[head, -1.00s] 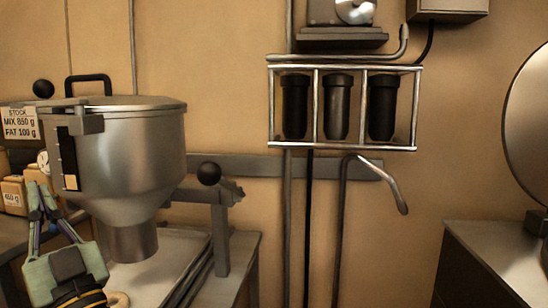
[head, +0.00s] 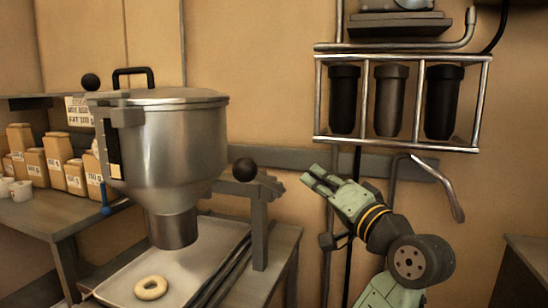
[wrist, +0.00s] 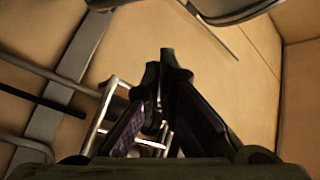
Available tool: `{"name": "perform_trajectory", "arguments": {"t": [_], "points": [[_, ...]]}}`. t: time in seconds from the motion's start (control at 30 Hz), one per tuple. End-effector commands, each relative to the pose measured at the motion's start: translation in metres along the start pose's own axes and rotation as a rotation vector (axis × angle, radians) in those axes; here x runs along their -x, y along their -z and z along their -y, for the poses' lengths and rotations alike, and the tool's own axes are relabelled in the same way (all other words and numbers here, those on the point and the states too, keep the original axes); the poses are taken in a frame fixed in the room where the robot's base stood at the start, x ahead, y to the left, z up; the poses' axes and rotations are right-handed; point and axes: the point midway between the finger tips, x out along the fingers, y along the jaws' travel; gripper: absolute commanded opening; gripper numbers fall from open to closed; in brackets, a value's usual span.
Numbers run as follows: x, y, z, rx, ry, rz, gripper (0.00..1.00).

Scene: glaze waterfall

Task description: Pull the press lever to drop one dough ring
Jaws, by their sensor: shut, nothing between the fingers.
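The press is a steel hopper (head: 178,150) with a spout (head: 172,230) above a metal tray (head: 205,262). A lever with a black ball knob (head: 245,170) stands out at its right, beside an upright post (head: 260,228). A second black ball (head: 90,82) shows at the hopper's upper left. One pale dough ring (head: 150,288) lies on the tray. My gripper (head: 312,180) is shut and empty, to the right of the right-hand knob and apart from it in the picture. Its closed fingers show in the wrist view (wrist: 166,68).
Labelled boxes (head: 60,152) and white cups (head: 20,190) stand on the left bench. A cabinet (head: 528,270) is at the lower right.

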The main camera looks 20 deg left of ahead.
Motion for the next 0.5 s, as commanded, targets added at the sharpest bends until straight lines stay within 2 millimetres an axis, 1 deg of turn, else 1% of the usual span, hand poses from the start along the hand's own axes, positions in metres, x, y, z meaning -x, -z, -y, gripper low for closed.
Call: {"name": "perform_trajectory", "arguments": {"t": [0.03, 0.1, 0.2, 0.3, 0.5], "points": [[0.008, 0.005, 0.017, -0.052, 0.057, 0.036, 0.00], [0.019, 0.007, 0.034, -0.112, 0.119, 0.088, 0.00], [0.032, 0.008, 0.051, -0.166, 0.182, 0.146, 0.00], [0.040, 0.008, 0.059, -0.194, 0.218, 0.184, 0.00], [0.044, 0.007, 0.063, -0.206, 0.233, 0.201, 0.00]]}}
